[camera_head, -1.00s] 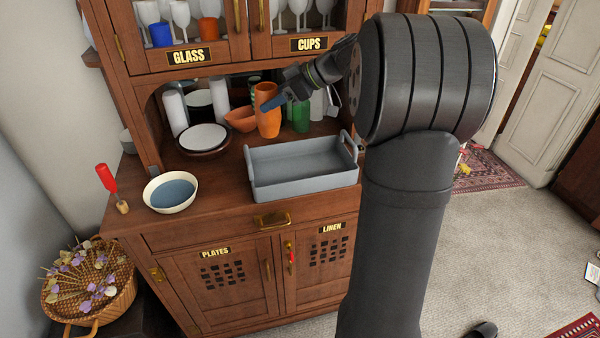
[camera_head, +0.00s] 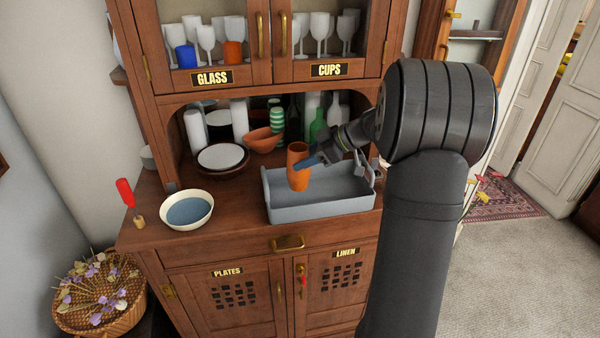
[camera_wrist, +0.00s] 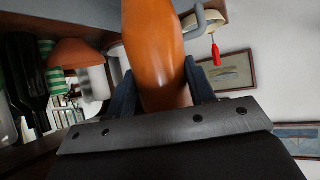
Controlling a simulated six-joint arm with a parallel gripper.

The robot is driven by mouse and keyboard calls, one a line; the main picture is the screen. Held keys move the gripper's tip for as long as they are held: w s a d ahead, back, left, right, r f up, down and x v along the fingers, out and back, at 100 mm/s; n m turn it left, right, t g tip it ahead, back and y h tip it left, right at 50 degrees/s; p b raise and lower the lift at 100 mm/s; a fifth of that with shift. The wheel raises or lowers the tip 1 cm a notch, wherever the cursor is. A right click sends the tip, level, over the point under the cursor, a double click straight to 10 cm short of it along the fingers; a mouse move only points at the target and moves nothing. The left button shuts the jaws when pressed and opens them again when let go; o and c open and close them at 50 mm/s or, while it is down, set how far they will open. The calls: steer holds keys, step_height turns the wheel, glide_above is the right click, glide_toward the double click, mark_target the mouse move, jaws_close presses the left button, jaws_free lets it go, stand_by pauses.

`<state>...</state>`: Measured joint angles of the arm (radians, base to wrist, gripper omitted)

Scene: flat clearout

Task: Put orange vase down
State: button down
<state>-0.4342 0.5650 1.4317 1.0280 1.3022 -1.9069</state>
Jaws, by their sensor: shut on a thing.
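In the wrist view the vase (camera_wrist: 155,55) stands between my two fingers (camera_wrist: 162,88), one on each side. Whether the vase's base touches the tray cannot be told from the head view; the base overlaps the tray's inside in the picture.
A cream bowl with blue inside (camera_head: 188,210) is left of the tray. Plates (camera_head: 221,157), an orange bowl (camera_head: 262,140) and a green bottle (camera_head: 319,127) stand behind on the sideboard (camera_head: 240,228). Bare wood lies between the bowl and the tray.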

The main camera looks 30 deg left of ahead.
mark_target(299, 172)
steer(key=shift+x, duration=1)
steer(key=shift+w+a+f, duration=0.1)
steer(key=shift+a+f, duration=0.1)
steer(key=shift+f, duration=1.8)
steer(key=c, duration=0.6)
jaws_free()
steer(key=shift+f, duration=0.15)
steer(key=shift+c, duration=0.2)
steer(key=shift+w+d+r, duration=0.15)
steer(key=shift+d+r, duration=0.15)
steer(key=shift+r, duration=0.05)
steer(key=v, duration=1.1)
steer(key=shift+d+r, duration=0.1)
